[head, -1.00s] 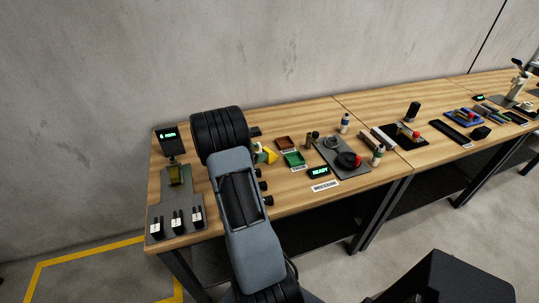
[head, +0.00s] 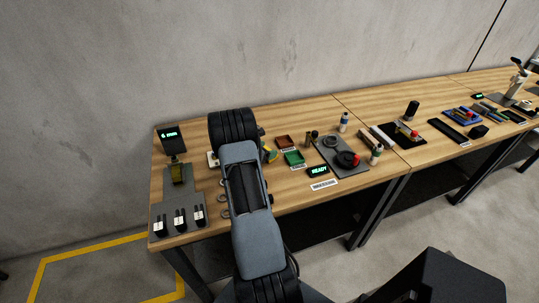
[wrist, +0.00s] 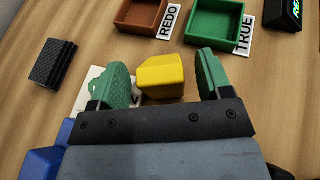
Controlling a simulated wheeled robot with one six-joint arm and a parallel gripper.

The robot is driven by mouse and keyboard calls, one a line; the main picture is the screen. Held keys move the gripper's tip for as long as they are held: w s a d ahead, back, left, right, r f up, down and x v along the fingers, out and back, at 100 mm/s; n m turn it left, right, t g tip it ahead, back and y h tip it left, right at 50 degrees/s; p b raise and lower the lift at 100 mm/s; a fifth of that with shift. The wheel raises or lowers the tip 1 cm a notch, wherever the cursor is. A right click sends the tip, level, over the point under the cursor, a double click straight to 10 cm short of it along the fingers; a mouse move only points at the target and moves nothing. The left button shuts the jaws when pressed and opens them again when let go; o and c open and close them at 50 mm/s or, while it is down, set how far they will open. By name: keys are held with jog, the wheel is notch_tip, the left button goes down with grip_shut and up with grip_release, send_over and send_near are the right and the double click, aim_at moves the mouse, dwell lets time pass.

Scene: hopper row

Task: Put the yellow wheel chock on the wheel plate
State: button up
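The yellow wheel chock (wrist: 162,77) is a small yellow block with bevelled edges. In the wrist view it lies between the two green fingers of my gripper (wrist: 160,63), which is open, with a clear gap on the right side.
A red-brown tray (wrist: 141,14) marked REDO and a green tray (wrist: 214,20) marked TRUE stand just beyond the fingers. A black textured block (wrist: 53,63) lies to the left. A blue object (wrist: 42,163) is at lower left. A grey board (head: 350,170) with rings stands farther right.

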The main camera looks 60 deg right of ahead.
jog(key=c, duration=0.9)
jog(key=shift+c, duration=0.6)
jog(key=shift+r, duration=0.15)
